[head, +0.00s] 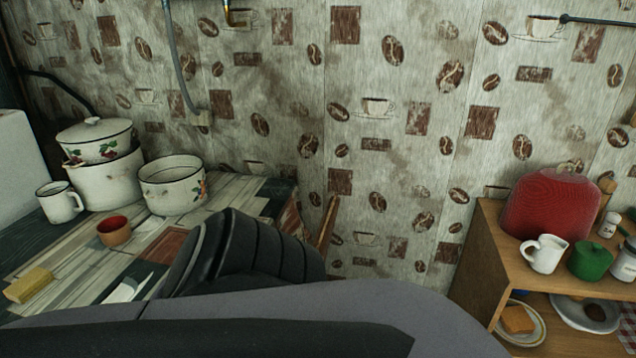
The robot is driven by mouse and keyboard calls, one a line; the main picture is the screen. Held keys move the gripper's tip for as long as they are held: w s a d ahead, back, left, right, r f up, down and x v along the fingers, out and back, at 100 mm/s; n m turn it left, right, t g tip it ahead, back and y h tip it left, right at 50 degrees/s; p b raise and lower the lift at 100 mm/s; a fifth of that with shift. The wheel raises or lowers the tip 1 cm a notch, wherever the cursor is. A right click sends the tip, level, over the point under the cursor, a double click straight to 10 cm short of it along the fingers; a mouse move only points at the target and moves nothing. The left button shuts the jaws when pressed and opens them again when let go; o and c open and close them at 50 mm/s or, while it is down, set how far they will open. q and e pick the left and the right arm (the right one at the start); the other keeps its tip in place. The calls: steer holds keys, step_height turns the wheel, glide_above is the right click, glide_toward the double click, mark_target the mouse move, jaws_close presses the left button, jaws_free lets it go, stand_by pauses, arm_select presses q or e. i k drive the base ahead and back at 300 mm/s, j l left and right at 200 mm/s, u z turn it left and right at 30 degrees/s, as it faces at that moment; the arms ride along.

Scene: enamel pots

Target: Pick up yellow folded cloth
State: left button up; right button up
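A small yellow block-shaped item (28,285), which looks like the yellow folded cloth, lies on the patchwork wooden table (75,265) at the far left, near the table's front. It looks unobstructed, and nothing touches it. A large grey and black arm of mine crosses the lower part of the head view, and its dark ribbed part stands over the right side of the table, well right of the cloth. I see no fingertips of either gripper, so I cannot tell their opening. The arm hides the table's front right part.
Behind the cloth stand a white mug (60,203), stacked enamel pots (105,185), an open pot (172,190) and a brown cup (114,232). A flat white item (128,288) lies right of the cloth. A wooden shelf (487,255) with crockery stands at right.

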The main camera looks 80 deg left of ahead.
mark_target(23, 289)
steer(key=u, duration=4.3)
steer(key=i+j+z, duration=0.1)
steer(key=z, duration=0.8)
steer(key=j+z, duration=1)
steer(key=j, duration=0.5)
steer(key=k, duration=0.05)
